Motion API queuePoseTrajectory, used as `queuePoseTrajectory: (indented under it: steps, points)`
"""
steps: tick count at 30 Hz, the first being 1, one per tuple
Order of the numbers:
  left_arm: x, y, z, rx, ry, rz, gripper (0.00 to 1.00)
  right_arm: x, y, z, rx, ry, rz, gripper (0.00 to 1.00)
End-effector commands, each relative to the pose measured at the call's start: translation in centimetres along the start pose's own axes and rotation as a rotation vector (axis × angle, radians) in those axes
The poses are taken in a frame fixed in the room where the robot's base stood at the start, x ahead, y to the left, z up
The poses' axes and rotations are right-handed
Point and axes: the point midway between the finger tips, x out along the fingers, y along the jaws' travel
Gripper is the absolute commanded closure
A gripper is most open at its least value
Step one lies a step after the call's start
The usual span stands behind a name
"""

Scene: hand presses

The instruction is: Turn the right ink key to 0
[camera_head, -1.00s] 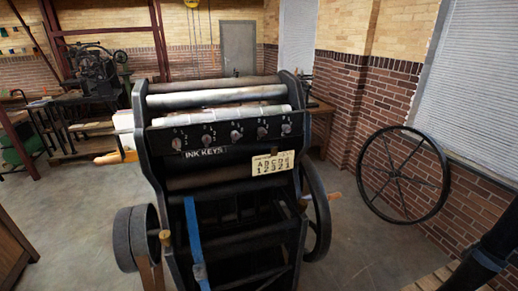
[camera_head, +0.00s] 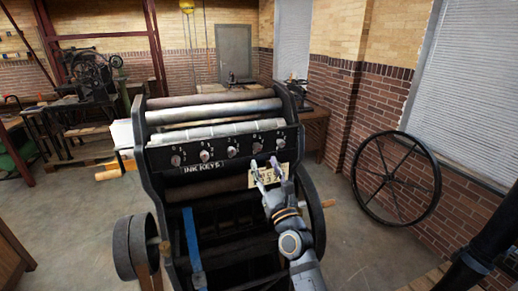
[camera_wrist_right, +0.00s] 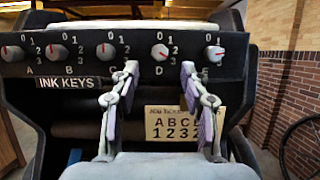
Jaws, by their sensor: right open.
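The right ink key, E (camera_head: 280,143), is a round grey knob at the right end of the key row on the press. In the right wrist view it shows as knob E (camera_wrist_right: 214,53), above and beyond the right finger, with a small red mark whose exact reading I cannot tell. Knob D (camera_wrist_right: 159,52) lies beyond the gap between the fingers. My right gripper (camera_head: 264,162) is open and empty, just below the row in the picture; its two spread fingers (camera_wrist_right: 159,70) touch no knob that I can see. My left gripper is not in view.
A yellow card (camera_wrist_right: 180,123) with letters and numbers is fixed below the keys, partly behind the right finger. The INK KEYS label (camera_head: 203,168) sits under the left knobs. Rollers (camera_head: 215,106) lie behind the key bar. A spoked wheel (camera_head: 396,178) leans by the brick wall.

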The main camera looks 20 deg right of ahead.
Motion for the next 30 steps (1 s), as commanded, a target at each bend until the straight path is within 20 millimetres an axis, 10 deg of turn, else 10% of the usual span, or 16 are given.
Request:
queuePoseTrajectory:
  steps: [9,20,30]
  points:
    - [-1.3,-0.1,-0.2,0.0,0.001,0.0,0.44,5.6,0.0,0.0,-0.001,0.002,0.0,0.54]
    - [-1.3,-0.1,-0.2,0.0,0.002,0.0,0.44,6.2,0.0,-0.1,-0.002,0.003,0.0,0.54]
    - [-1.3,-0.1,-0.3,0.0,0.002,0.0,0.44,6.2,0.0,-0.1,-0.002,0.003,0.0,1.0]
